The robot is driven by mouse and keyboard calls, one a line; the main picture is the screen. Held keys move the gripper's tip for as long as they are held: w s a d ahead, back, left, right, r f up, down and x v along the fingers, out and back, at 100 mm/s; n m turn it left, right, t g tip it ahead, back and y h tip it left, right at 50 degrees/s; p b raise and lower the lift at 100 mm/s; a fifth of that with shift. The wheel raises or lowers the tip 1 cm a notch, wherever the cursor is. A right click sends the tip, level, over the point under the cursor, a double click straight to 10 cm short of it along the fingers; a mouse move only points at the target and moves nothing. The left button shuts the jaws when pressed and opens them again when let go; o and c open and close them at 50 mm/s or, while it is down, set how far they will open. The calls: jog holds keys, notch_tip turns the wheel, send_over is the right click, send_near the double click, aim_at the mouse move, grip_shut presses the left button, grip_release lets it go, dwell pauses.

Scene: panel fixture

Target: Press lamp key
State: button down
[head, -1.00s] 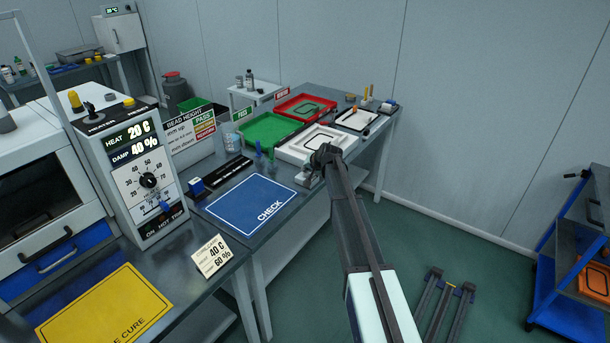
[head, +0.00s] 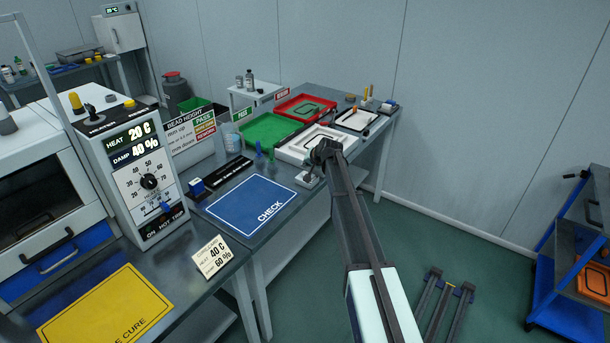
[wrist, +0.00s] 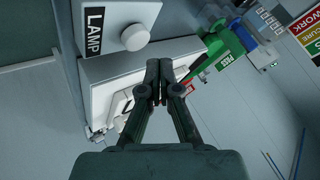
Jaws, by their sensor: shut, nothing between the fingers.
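The lamp key is a round, pale button (wrist: 135,37) on a light grey box in the wrist view. A black label reading LAMP (wrist: 95,30) is beside it. My gripper (wrist: 160,66) is shut and empty, its fingertips together. In the wrist view the fingertips appear just below and right of the button, with a visible gap in the picture; depth is hard to judge. In the head view my gripper (head: 325,150) is over the front edge of the white tray, and the small lamp box (head: 309,180) shows partly beside my arm.
The white tray (head: 288,152) lies by my gripper, with green (head: 262,131) and red (head: 291,107) trays behind it. A blue CHECK mat (head: 245,200) and a control box with a dial (head: 124,160) are to the left.

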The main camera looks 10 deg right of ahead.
notch_tip(320, 180, up, 5)
jog(key=shift+r+p, duration=0.2)
jog(key=shift+p, duration=0.6)
